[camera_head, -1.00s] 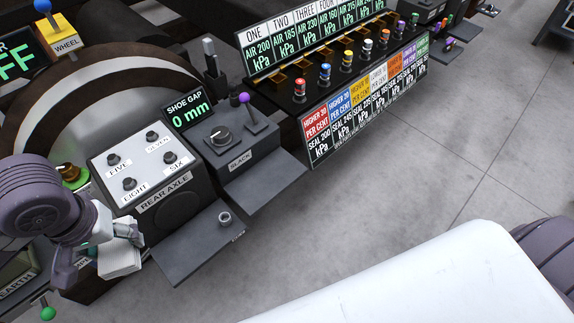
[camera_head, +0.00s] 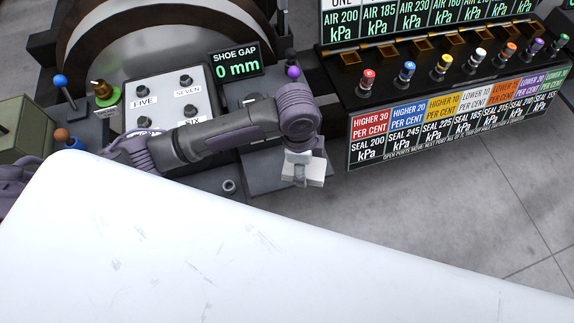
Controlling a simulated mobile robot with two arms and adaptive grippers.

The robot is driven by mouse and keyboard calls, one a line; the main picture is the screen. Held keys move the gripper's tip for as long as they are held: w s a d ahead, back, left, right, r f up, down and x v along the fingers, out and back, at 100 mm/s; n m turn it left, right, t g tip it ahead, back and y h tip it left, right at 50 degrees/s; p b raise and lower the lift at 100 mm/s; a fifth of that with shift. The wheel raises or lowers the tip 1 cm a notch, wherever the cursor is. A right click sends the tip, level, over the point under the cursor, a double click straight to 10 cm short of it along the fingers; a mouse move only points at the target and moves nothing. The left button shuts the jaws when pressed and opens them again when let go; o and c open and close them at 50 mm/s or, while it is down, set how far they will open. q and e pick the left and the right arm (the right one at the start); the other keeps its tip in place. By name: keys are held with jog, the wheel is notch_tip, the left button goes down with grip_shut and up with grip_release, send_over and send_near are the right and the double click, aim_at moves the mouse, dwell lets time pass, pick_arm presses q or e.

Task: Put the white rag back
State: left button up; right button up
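The white rag (camera_head: 317,174), a small folded white block, is at my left gripper (camera_head: 299,176). The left arm reaches across from the left, and the gripper points down with its fingers closed against the rag. The rag appears above the floor, just right of the dark ledge under the slack control box (camera_head: 262,170). The fingers hide part of the rag. My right gripper is not in view.
The rear axle panel (camera_head: 200,82) with knobs stands behind the arm, partly hidden. The shoe gap display (camera_head: 237,66) reads 0 mm. A rack of coloured valves (camera_head: 445,65) with labels stands right. Grey floor (camera_head: 420,200) is open below it.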

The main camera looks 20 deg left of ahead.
aim_at(310, 170)
pick_arm(q)
jog(key=d+f+m, duration=0.2)
jog(key=shift+s+d+f+m, duration=0.1)
jog(key=shift+s+f+m, duration=0.15)
jog(key=shift+s+m, duration=0.05)
jog(key=shift+d+f+m, duration=0.15)
jog(key=shift+f+m, duration=0.15)
jog(key=shift+m, duration=0.1)
jog(key=w+a+f, duration=0.2)
jog(key=a, duration=0.1)
jog(key=w+a+f, duration=0.2)
jog(key=w+a+f+b, duration=0.1)
jog(key=w+a+f, duration=0.2)
jog(key=shift+a, duration=0.35)
jog(key=shift+w+a+f, duration=0.1)
jog(key=shift+w+f, duration=0.05)
notch_tip(310, 170, down, 3)
jog(key=shift+f+b, duration=0.2)
jog(key=shift+b, duration=0.15)
jog(key=shift+f, duration=0.2)
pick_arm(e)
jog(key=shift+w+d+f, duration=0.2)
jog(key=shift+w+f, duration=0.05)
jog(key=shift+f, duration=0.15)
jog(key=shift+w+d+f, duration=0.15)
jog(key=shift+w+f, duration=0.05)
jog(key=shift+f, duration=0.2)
